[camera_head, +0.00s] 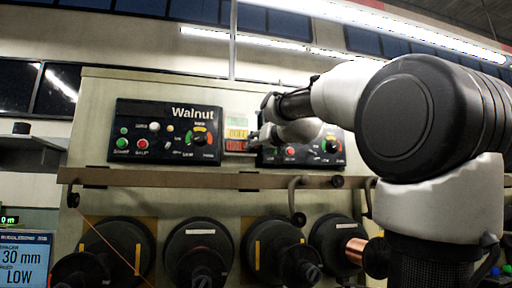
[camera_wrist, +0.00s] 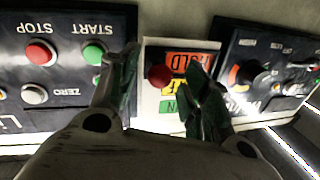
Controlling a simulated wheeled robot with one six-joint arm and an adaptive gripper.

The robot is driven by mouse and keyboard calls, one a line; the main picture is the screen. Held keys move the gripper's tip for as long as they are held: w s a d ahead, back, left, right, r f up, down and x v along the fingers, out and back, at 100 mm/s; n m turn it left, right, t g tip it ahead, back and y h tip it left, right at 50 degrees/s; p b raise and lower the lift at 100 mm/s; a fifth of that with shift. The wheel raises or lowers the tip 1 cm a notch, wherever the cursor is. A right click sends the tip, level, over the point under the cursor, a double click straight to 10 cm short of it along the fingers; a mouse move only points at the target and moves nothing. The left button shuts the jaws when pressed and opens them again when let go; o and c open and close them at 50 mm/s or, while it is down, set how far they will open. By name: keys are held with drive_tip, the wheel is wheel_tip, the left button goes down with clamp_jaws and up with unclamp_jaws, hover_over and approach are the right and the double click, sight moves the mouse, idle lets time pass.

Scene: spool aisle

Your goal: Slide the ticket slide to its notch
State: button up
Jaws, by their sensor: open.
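The ticket slide has a round red knob (camera_wrist: 160,75) on a pale upright plate (camera_wrist: 151,108). Stacked labels lie beside it: red HOLD (camera_wrist: 187,61), a partly hidden yellow one (camera_wrist: 172,88) and a green one (camera_wrist: 168,106). The wrist view is upside down; the knob sits near the HOLD and yellow labels. My gripper (camera_wrist: 163,62) is open, one finger on each side of the knob, with gaps visible. Whether a finger touches it is unclear. In the head view, the label plate (camera_head: 236,130) is between two panels, my gripper at its right edge, the knob hidden.
The left black panel (camera_head: 165,131), marked Walnut, has buttons and a dial. The right black panel (camera_head: 300,151) is partly behind my arm. In the wrist view, START (camera_wrist: 93,53) and STOP (camera_wrist: 40,52) buttons are near one finger. A rail (camera_head: 200,180) and several spools (camera_head: 198,250) are below.

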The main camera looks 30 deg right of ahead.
drive_tip(key=s, duration=0.9)
drive_tip(key=shift+s+a, duration=0.25)
drive_tip(key=shift+a, duration=0.15)
